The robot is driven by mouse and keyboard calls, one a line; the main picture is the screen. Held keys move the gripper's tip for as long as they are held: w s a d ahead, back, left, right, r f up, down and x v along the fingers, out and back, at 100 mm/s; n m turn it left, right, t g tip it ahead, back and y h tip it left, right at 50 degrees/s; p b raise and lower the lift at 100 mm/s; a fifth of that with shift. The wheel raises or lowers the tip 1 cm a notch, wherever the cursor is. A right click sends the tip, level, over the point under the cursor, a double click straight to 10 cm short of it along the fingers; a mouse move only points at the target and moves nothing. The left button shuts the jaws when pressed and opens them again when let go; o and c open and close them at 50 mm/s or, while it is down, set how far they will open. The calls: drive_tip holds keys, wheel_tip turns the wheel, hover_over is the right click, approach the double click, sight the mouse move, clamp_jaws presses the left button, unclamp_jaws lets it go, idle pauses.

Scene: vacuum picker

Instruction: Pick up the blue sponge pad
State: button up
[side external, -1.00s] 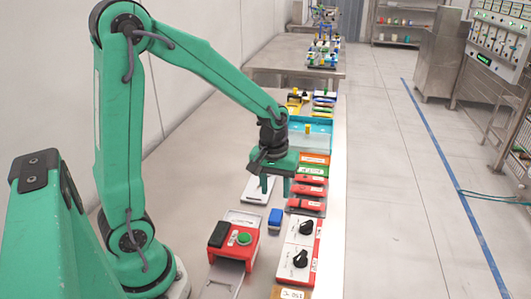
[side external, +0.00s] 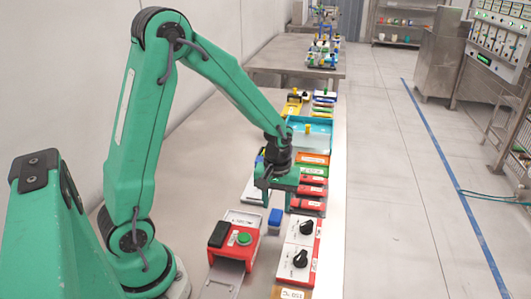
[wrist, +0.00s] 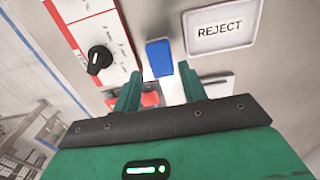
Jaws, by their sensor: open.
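The blue sponge pad (side external: 275,218) is a small upright-looking block on the steel table, between a red push-button box and a white switch panel. In the wrist view the blue sponge pad (wrist: 160,58) shows just beyond the fingertips, roughly midway between them. My green gripper (side external: 277,203) is above and slightly behind the pad in the side view, fingers pointing down. In the wrist view my gripper (wrist: 158,80) has its two fingers apart with nothing held between them. The gap between fingertips and pad is hard to judge.
Red blocks (side external: 308,192) and a blue tray (side external: 320,126) lie farther back. A REJECT plate (wrist: 222,30) shows in the wrist view.

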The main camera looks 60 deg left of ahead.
sight(276, 214)
drive_tip(key=shift+f, duration=2.6)
drive_tip(key=c, duration=0.7)
drive_tip(key=shift+r, duration=0.1)
